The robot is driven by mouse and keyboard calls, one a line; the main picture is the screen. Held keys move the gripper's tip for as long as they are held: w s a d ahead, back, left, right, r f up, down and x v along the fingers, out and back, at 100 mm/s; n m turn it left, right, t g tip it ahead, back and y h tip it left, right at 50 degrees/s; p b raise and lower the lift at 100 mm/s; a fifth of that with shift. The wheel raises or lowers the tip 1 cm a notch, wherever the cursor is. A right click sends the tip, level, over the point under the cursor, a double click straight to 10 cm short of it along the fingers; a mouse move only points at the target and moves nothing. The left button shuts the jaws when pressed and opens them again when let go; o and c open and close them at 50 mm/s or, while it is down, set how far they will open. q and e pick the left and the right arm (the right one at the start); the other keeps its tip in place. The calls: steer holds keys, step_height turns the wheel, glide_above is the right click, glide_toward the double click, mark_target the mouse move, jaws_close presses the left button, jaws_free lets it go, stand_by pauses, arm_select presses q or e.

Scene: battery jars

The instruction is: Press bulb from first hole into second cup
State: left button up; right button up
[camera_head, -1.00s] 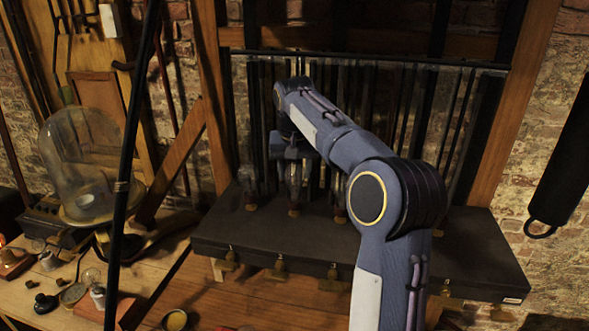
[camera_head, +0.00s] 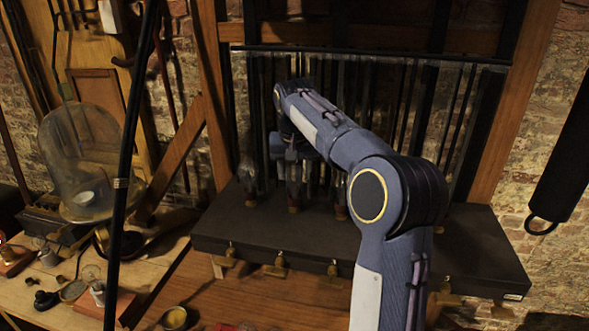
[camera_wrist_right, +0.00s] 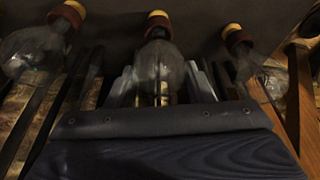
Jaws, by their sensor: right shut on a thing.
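My right gripper (camera_head: 293,172) is above the dark box top, its jaws shut on a clear glass bulb (camera_wrist_right: 158,68). The bulb's narrow end is at a reddish-brown cup (camera_head: 293,208), which shows with a yellow ring in the right wrist view (camera_wrist_right: 159,22). I cannot tell how deep the bulb sits. Another bulb (camera_head: 249,172) stands left of the gripper over its own cup (camera_head: 250,202). A third cup (camera_head: 341,212) is to the right, its bulb largely hidden by my arm. My left gripper is out of view.
The long dark box (camera_head: 470,255) has brass fittings (camera_head: 280,265) along its front edge. Dark upright rods stand close behind the bulbs. A glass dome (camera_head: 82,165) and a black pole (camera_head: 122,190) are at left. Small items crowd the wooden bench (camera_head: 40,315).

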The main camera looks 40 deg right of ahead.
steer(key=shift+f, duration=0.1)
steer(key=o, duration=1.2)
steer(key=shift+c, duration=0.2)
steer(key=v, duration=0.8)
steer(key=shift+f, duration=0.1)
